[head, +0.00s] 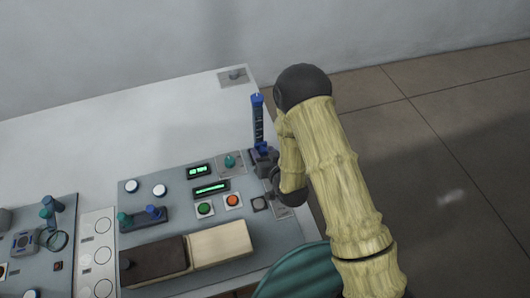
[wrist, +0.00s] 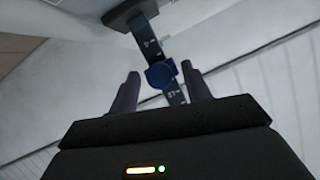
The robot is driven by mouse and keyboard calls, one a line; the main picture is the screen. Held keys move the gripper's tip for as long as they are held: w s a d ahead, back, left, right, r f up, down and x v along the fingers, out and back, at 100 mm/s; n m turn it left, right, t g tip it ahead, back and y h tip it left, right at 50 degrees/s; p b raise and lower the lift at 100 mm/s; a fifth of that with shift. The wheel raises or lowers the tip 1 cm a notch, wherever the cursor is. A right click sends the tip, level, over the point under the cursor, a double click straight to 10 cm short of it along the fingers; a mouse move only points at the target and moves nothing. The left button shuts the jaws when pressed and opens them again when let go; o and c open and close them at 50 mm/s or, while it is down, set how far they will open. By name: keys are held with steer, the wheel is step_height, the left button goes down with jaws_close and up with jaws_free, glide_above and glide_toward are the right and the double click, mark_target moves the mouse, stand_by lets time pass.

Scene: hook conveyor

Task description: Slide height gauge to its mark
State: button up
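The height gauge (head: 258,123) is a dark blue upright column with pale scale marks and a blue top, at the right edge of the console panel. In the wrist view its scale strip (wrist: 149,44) runs from a dark block at the top down between my fingers. A round blue slider knob (wrist: 160,74) sits on the strip. My gripper (wrist: 160,80) is open, with one finger on each side of the knob and visible gaps to both. In the head view my gripper (head: 265,164) is dark, at the gauge's lower part, and hides its base. The target mark cannot be made out.
The panel carries two green displays (head: 199,171), a green button (head: 204,208), an orange button (head: 233,200) and a teal knob (head: 230,162). A brown and cream padded block (head: 221,243) lies in front. The tabletop (head: 120,135) behind is mostly clear.

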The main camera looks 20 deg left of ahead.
steer(key=shift+d, duration=0.1)
steer(key=shift+s+d+r, duration=0.15)
steer(key=shift+s+d, duration=0.15)
steer(key=shift+s, duration=0.1)
steer(key=p+v, duration=1.3)
steer(key=v, duration=0.3)
steer(key=shift+r, duration=0.2)
stand_by(0.4)
steer(key=shift+w, duration=0.1)
stand_by(0.4)
